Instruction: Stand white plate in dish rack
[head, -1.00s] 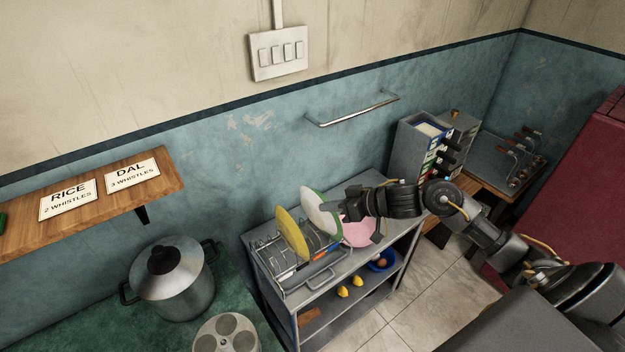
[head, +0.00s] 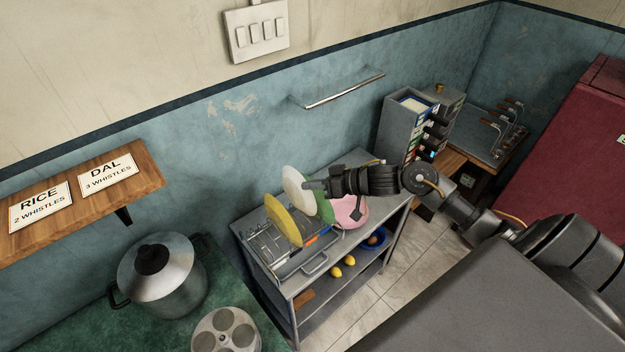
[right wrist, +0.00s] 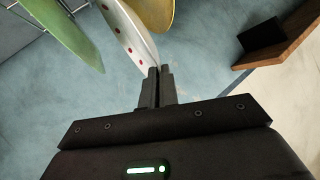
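The white plate (head: 296,187) is up on edge, between the yellow plate (head: 283,222) and the green plate (head: 326,209). In the right wrist view the white plate (right wrist: 128,38) has red dots, and its rim runs down to between the fingertips. My right gripper (head: 308,185) is shut on that rim; it also shows in the right wrist view (right wrist: 157,78). The wire dish rack (head: 262,245) stands on the metal shelf unit, with the yellow plate upright in it. Whether the white plate's lower edge touches the rack is hidden. My left gripper is out of view.
A pink bowl (head: 351,212) sits on the right of the metal shelf unit (head: 290,288). A blue bowl (head: 371,246) and lemons (head: 349,260) are on its lower level. A wall rail (head: 345,88) is above. A large pot (head: 160,278) stands at left.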

